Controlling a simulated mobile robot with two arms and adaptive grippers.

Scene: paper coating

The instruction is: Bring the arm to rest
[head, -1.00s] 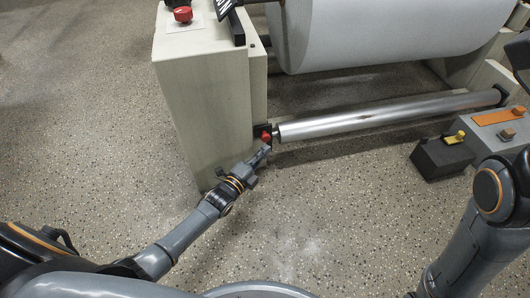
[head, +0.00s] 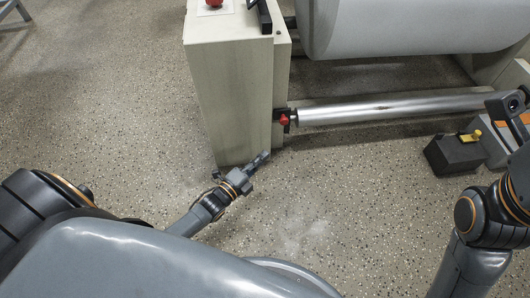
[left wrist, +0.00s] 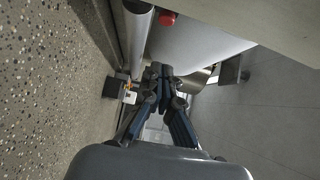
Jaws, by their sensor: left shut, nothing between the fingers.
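My left gripper (head: 262,160) is shut and empty. In the head view it is low in front of the beige machine cabinet, below and left of the red knob (head: 284,119) at the end of the silver roller (head: 390,108). A gap of floor shows between the gripper and the knob. In the left wrist view the left gripper's fingers (left wrist: 161,70) meet at their tips, with the red knob (left wrist: 167,18) beyond them at the top. My right arm comes in at the right edge of the head view; its fingers cannot be made out.
The beige cabinet (head: 235,95) carries another red button (head: 213,3) on top. A large white paper roll (head: 400,25) hangs above the roller. A black box with a yellow part (head: 455,154) stands on the floor at the right. The speckled floor (head: 340,200) between my arms is clear.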

